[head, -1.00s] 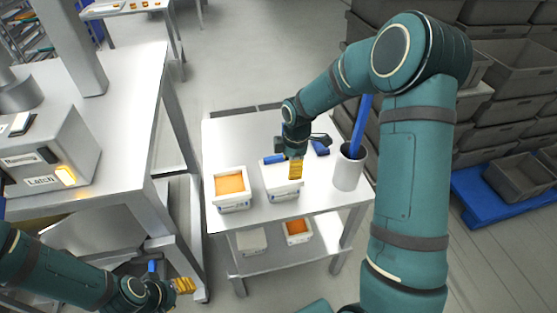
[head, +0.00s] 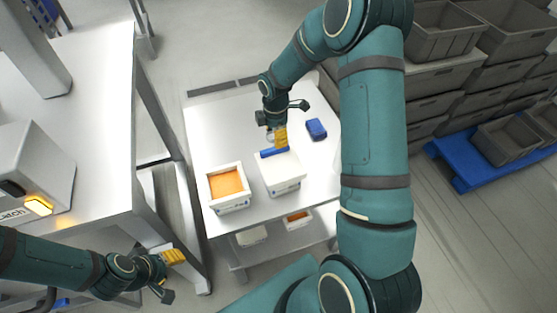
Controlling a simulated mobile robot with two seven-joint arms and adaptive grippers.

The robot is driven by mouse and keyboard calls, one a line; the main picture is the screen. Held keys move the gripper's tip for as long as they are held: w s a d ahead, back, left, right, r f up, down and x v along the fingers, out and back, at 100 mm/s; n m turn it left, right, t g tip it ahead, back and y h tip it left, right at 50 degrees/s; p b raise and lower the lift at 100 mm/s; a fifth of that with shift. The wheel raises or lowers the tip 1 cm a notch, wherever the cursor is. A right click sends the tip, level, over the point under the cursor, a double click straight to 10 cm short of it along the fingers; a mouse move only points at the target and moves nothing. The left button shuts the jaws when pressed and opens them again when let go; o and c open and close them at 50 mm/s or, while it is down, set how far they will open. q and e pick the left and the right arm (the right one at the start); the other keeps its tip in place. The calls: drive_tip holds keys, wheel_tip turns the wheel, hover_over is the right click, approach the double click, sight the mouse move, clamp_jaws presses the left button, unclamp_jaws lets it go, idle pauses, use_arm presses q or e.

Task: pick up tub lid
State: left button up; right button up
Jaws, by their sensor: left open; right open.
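A white tub (head: 284,189) stands on the small white table, and its top is closed by a flat white surface that looks like the tub lid (head: 283,169). A blue bar (head: 274,152) shows at the lid's far edge. My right gripper (head: 281,138) is open, with yellow fingertips pointing down just beyond that far edge. I cannot tell whether they touch the blue bar or the lid. My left gripper (head: 174,256) is open and empty at the lower left, away from the tubs.
An open tub with orange filling (head: 228,184) stands left of the lidded tub. A blue block (head: 316,129) lies at the table's (head: 215,125) back right. More tubs sit on the lower shelf. A bench with a machine (head: 32,175) is at left; grey crates (head: 435,30) stand at right.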

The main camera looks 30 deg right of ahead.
sight(275, 148)
drive_tip(key=shift+w+f, duration=0.1)
drive_tip(key=shift+f, duration=0.75)
drive_tip(key=shift+a+f, duration=0.2)
drive_tip(key=shift+f, duration=2.45)
clamp_jaws()
